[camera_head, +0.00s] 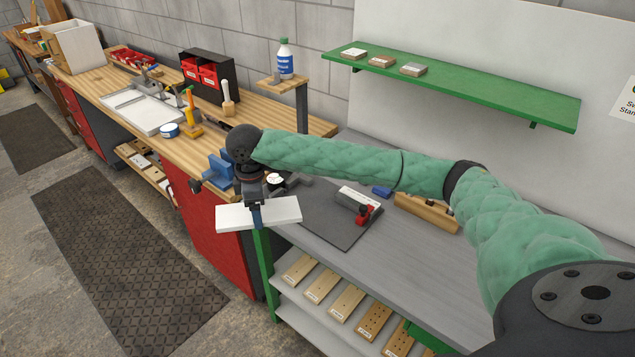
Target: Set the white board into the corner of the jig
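The white board (284,212) is a flat white slab, held roughly level in front of the grey bench's left end. My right gripper (256,212) is shut on its middle, with one finger across its near edge. The board is apart from the benches as far as I can see. A dark plate (345,236) lies on the grey bench with a white-topped block (356,197) and a red clamp (364,214) on it. I cannot tell for sure whether this is the jig. My arm hides part of the bench behind it. My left gripper is out of view.
A blue vise (221,168) sits at the wooden bench's (243,107) front edge, close behind my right gripper. A wooden block (427,212) lies right of the dark plate. A green shelf (480,88) hangs above. Lower shelf holds several wooden pieces (346,303).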

